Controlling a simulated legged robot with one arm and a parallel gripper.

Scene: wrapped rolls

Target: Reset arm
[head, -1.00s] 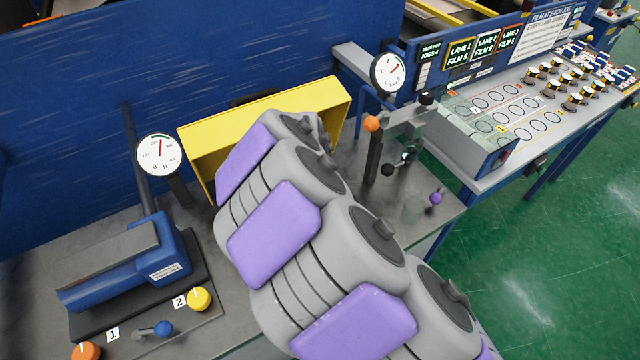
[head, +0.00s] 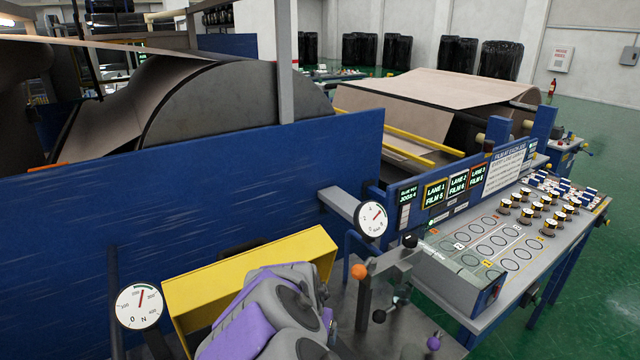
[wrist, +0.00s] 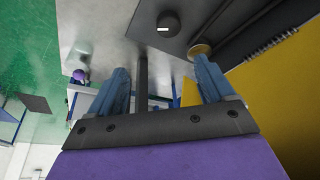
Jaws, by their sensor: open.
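My arm, grey with purple panels, shows folded low at the bottom middle of the head view, in front of the yellow guard (head: 250,275). The gripper end is hidden behind the arm links in that view. In the wrist view my gripper (wrist: 160,80) has its two blue fingers spread apart, with nothing held between them. Beyond the fingers are a grey metal surface (wrist: 125,25) and a dark knob (wrist: 168,23) with a white mark. A yellow panel (wrist: 285,110) fills the right side of the wrist view.
A blue wall panel (head: 200,190) stands behind the guard. Two round gauges, left (head: 139,306) and right (head: 371,219), flank it. A side table (head: 470,285) holds several small rolls. Green floor (head: 590,290) is clear at right.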

